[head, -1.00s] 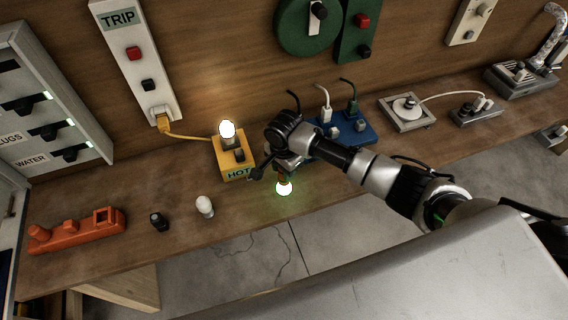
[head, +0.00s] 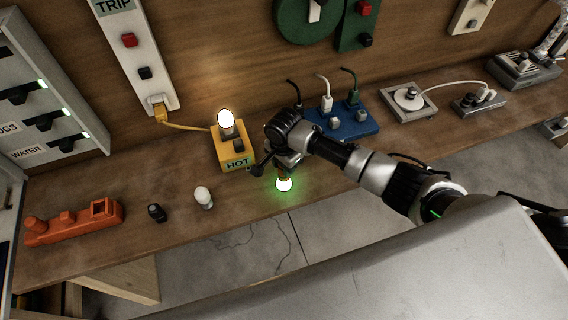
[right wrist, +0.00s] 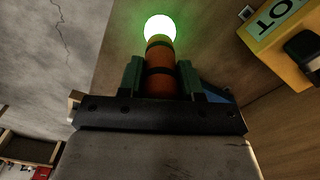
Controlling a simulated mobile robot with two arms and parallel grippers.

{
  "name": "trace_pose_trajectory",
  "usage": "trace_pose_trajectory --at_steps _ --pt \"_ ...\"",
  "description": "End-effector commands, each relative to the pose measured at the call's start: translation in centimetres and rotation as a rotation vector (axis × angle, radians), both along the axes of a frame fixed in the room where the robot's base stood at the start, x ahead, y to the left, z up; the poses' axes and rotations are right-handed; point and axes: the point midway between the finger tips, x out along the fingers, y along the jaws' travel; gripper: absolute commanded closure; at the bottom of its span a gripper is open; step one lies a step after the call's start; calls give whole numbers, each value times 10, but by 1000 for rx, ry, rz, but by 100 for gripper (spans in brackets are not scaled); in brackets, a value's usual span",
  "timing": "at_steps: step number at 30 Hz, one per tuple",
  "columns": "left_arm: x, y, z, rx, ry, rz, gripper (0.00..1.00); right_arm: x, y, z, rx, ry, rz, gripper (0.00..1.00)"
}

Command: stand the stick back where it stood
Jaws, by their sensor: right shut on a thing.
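The stick (right wrist: 160,72) is an orange-brown rod with dark bands and a glowing round tip. My right gripper (right wrist: 160,84) is shut on it, with one green finger pad on each side. In the head view the right gripper (head: 284,168) hangs near the front edge of the bench, right of the yellow HOT box (head: 236,160). The stick's bright tip (head: 284,184) points down toward the picture's bottom, with a green glow around it. The stick's other end is hidden by the gripper. My left gripper is not in view.
An orange block with an upright post and a square opening (head: 75,222) lies at the left. A black knob-like piece (head: 156,213) and a white bulb (head: 203,198) stand on the bench (head: 130,245). A lit bulb (head: 226,120) tops the HOT box. A blue strip (head: 352,124) holds plugs.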

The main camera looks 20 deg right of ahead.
Motion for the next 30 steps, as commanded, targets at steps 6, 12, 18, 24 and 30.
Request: trace_pose_trajectory --at_steps 6,12,18,24,30 --pt "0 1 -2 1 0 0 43 0 0 -4 0 0 0 100" --pt "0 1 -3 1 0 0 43 0 0 -7 0 -1 0 100" --pt "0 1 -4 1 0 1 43 0 0 -8 0 -1 1 59" --pt "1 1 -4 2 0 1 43 0 0 -8 0 0 0 36" --pt "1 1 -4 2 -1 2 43 0 0 -9 0 0 0 36"
